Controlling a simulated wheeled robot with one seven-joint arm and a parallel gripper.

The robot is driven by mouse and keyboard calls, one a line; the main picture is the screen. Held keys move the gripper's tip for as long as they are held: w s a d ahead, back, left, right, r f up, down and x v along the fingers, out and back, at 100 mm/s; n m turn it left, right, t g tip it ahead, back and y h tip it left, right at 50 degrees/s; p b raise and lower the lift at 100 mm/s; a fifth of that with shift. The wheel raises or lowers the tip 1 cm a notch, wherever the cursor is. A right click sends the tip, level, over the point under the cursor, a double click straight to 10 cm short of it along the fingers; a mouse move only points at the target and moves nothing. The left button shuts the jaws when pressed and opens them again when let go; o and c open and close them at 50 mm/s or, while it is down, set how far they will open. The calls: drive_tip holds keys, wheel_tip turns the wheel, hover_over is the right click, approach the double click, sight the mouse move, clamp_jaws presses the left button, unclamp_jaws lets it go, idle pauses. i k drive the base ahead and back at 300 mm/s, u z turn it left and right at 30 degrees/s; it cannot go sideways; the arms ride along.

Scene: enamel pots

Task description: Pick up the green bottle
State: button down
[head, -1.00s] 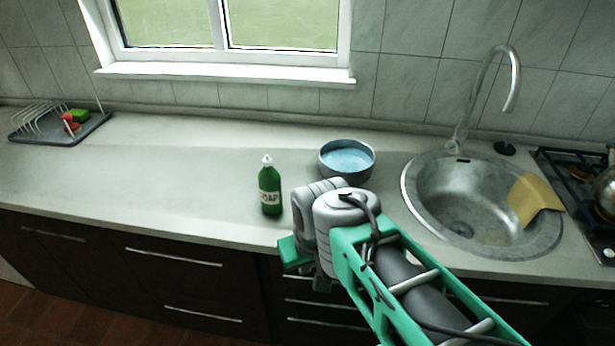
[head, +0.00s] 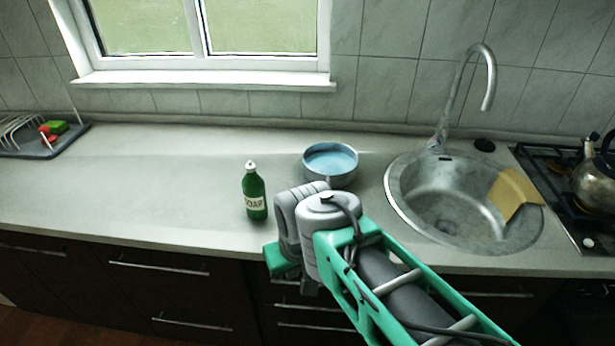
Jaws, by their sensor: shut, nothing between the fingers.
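The green bottle (head: 254,192) stands upright on the light countertop (head: 120,195), left of the bowl. It has a white cap and a pale label reading SOAP. My arm reaches in from the lower right, with grey joints and green links. Its far visible part is just right of and below the bottle in the picture and does not appear to touch it. My gripper's fingers do not show; they are hidden behind the arm or out of frame.
A grey bowl with a light blue inside (head: 330,165) stands right of the bottle. Further right are a round sink (head: 400,200) with a yellow cloth (head: 513,192) and a stove with a kettle (head: 594,180). A dish rack (head: 40,146) is far left. The counter left of the bottle is clear.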

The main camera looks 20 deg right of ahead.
sight(252, 186)
drive_tip(key=k, duration=0.5)
drive_tip(key=u, duration=1.3)
drive_tip(key=i, duration=0.65)
drive_tip(key=z, duration=0.05)
